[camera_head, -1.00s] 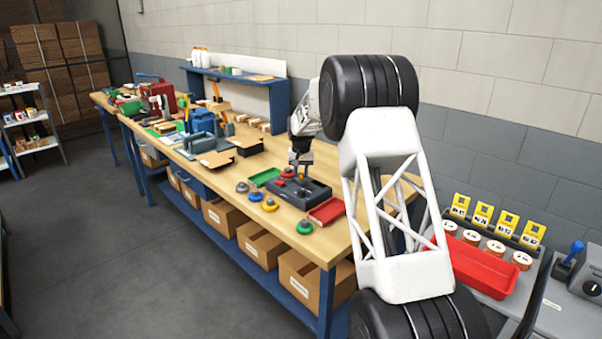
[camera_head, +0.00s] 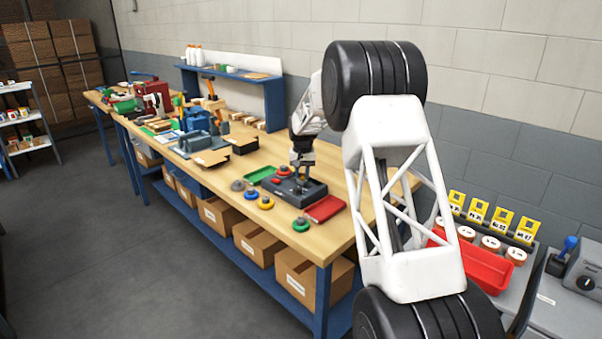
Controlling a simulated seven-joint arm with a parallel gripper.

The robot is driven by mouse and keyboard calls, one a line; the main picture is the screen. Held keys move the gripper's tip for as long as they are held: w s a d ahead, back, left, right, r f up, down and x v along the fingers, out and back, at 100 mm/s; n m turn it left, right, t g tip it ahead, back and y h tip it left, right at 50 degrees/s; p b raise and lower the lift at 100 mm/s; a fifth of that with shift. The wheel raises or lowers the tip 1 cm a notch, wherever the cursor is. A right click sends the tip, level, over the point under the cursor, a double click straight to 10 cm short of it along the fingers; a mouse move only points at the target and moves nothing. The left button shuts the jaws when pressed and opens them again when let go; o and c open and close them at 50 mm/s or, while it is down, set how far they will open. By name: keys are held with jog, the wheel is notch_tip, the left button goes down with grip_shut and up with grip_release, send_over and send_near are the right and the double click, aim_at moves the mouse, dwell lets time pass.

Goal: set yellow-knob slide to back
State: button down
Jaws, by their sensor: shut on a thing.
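A dark grey slide box (camera_head: 314,190) lies on the wooden bench, with red knobs (camera_head: 283,170) on its left part. My gripper (camera_head: 301,178) points down over the right half of the box, its fingers close to the top. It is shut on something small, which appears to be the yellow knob. The fingers hide most of that knob and its slot, so its exact position along the slide cannot be told.
A green tray (camera_head: 260,175) lies behind left of the box and a red tray (camera_head: 326,208) to its right. Blue, yellow and green round pieces (camera_head: 301,224) lie along the front edge. A blue shelf (camera_head: 232,78) stands at the back.

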aim_at(303, 174)
jog(key=shift+d, duration=0.15)
jog(key=c, duration=0.9)
grip_release()
jog(key=shift+r, duration=0.1)
jog(key=shift+r, duration=3.8)
jog(key=shift+s, duration=0.1)
